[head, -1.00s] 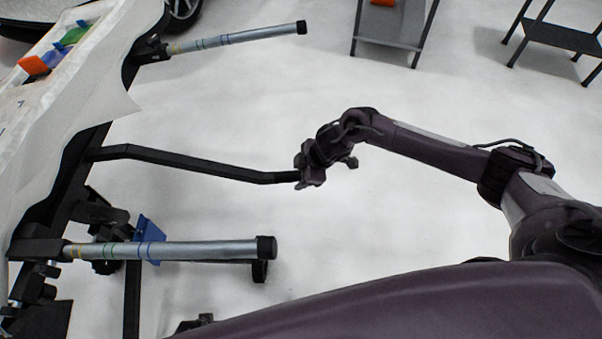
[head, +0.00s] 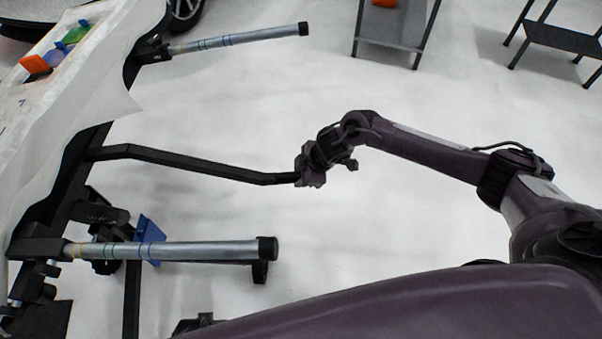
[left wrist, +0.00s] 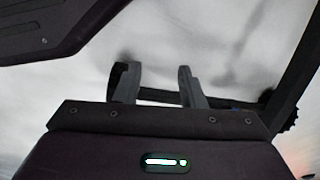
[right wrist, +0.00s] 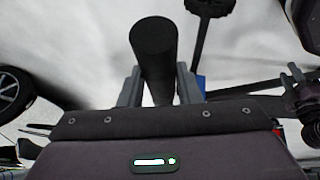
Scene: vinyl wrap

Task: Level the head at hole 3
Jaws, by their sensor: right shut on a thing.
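The head (head: 55,110) is a pale-topped panel on a dark frame at the left of the head view, draped in a white sheet. A bent black bar handle (head: 190,164) sticks out from its frame to the right. My right gripper (head: 300,178) is shut on the handle's free end. In the right wrist view, the round black end of the handle (right wrist: 153,50) stands between the fingers of my right gripper (right wrist: 160,90). In the left wrist view, my left gripper (left wrist: 158,85) has its fingers apart with nothing gripped. I cannot make out hole 3.
Two silver tubes with coloured bands and black caps, a far one (head: 240,40) and a near one (head: 205,250), reach right from the frame. A blue piece (head: 150,236) sits by the near tube. A grey cart (head: 392,25) and dark table (head: 560,36) stand behind. Open floor lies between.

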